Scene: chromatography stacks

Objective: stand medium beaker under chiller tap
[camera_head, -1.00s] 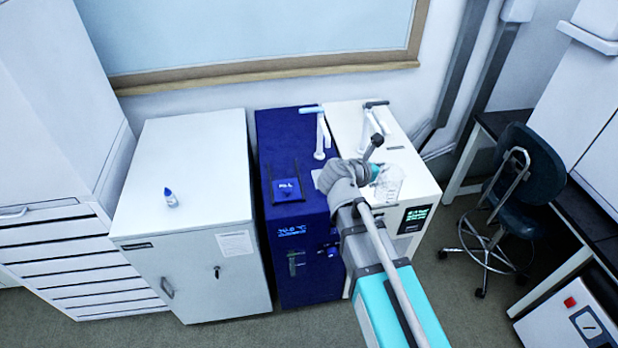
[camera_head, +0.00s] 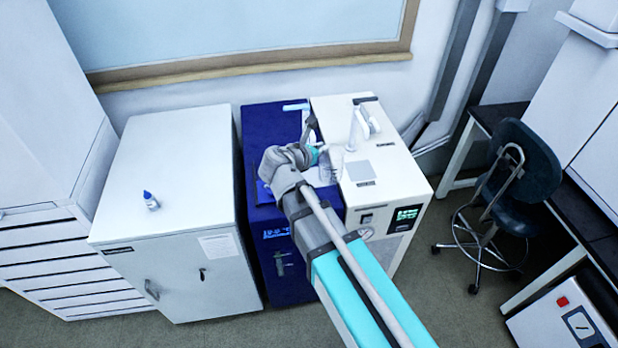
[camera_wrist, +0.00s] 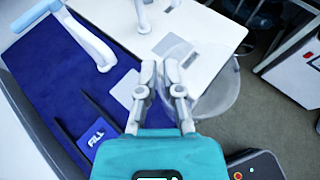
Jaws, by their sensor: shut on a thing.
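My gripper (camera_head: 320,154) is shut on a clear glass beaker (camera_head: 331,170), holding it around the border between a blue unit (camera_head: 262,150) and a white unit (camera_head: 400,177). In the wrist view my fingers (camera_wrist: 160,72) are close together, with the transparent beaker (camera_wrist: 222,98) to their right, roughly upright. The blue unit has a temperature-like display and a white tap with a light-blue lever (camera_wrist: 75,32). The white unit has its own white tap (camera_head: 358,128) with a dark lever. My arm hides part of the blue unit's top and its tap.
A blue FILL label (camera_wrist: 96,138) lies on the blue top between dark rails. A square grey plate (camera_head: 385,139) is on the white top. A white cabinet (camera_head: 185,200) with a small bottle (camera_head: 150,200) stands left. A dark chair (camera_head: 525,165) stands right.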

